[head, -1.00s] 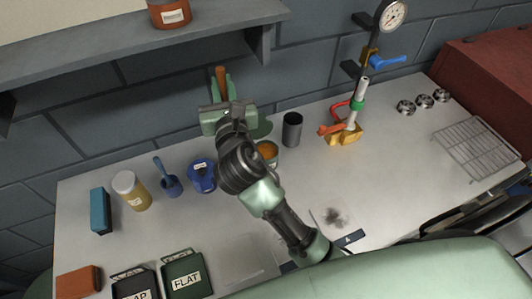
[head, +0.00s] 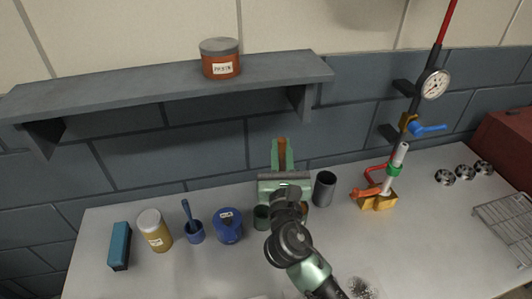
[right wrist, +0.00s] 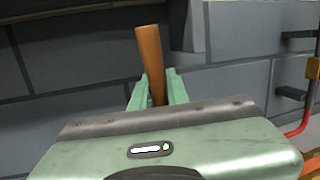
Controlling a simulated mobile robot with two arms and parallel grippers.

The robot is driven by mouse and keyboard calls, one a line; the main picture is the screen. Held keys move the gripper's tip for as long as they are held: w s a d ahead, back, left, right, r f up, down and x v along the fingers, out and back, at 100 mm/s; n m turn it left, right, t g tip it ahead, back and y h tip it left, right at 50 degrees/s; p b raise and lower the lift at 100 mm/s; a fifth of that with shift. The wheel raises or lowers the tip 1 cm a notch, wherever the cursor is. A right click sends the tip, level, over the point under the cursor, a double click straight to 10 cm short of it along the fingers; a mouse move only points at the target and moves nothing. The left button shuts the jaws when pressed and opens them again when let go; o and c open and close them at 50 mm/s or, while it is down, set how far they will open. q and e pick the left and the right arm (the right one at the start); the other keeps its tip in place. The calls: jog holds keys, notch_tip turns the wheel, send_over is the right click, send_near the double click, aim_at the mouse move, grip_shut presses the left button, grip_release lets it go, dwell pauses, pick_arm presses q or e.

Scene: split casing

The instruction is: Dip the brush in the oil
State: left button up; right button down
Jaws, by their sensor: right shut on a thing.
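My right gripper (head: 283,158) is shut on the brush, whose brown wooden handle (head: 282,147) stands up between the fingers. The right wrist view also shows the handle (right wrist: 150,60), nearly upright. The brush's lower end is hidden behind my gripper. A small dark green cup (head: 262,217) stands just left of my arm, and a can with orange-brown colour (head: 305,212) is mostly hidden behind the arm. A blue container (head: 228,228) with a white label stands further left. I cannot read which vessel holds the oil. My left gripper is out of view.
A dark grey cylinder (head: 325,188) stands close right of my gripper. A shelf (head: 160,88) with an orange tin overhangs the back.

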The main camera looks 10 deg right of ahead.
jog(key=s+d+f+n+t+y+b, duration=0.1)
jog(key=s+d+f+n+t+b, duration=0.1)
jog(key=f+b, duration=0.5)
notch_tip(320, 180, down, 3)
jog(key=shift+s+d+r+t+b, duration=0.15)
jog(key=shift+s+d+t+b, duration=0.15)
jog(key=shift+d, duration=0.35)
jog(key=shift+f+b, duration=0.5)
jog(key=shift+f, duration=0.1)
dwell(1.6)
notch_tip(320, 180, up, 7)
jog(key=p, duration=0.6)
jog(key=shift+p, duration=0.3)
dwell(0.6)
